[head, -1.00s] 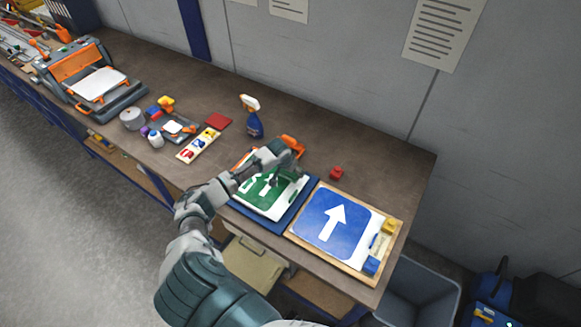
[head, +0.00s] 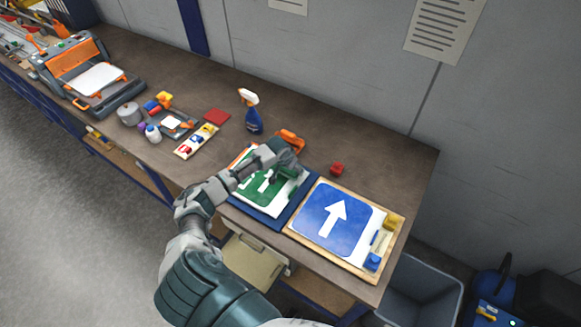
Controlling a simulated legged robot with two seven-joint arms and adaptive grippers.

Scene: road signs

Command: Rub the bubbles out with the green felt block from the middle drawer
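A green sign with white markings (head: 247,190) lies on a dark blue board (head: 262,218), partly hidden by my arm. My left gripper (head: 287,183) is low over its right part. A dark green shape shows at the fingers, too small to tell as fingers or felt block. Whether the fingers are shut on it is unclear. A blue sign with a white arrow (head: 350,227) lies on a wooden board (head: 330,263) to the right. Bubbles cannot be made out on either sign. An open drawer (head: 250,268) shows below the table edge. My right gripper is out of view.
Small jars and a color tray (head: 196,141) are left. A grey bin (head: 422,295) stands off the table's right end.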

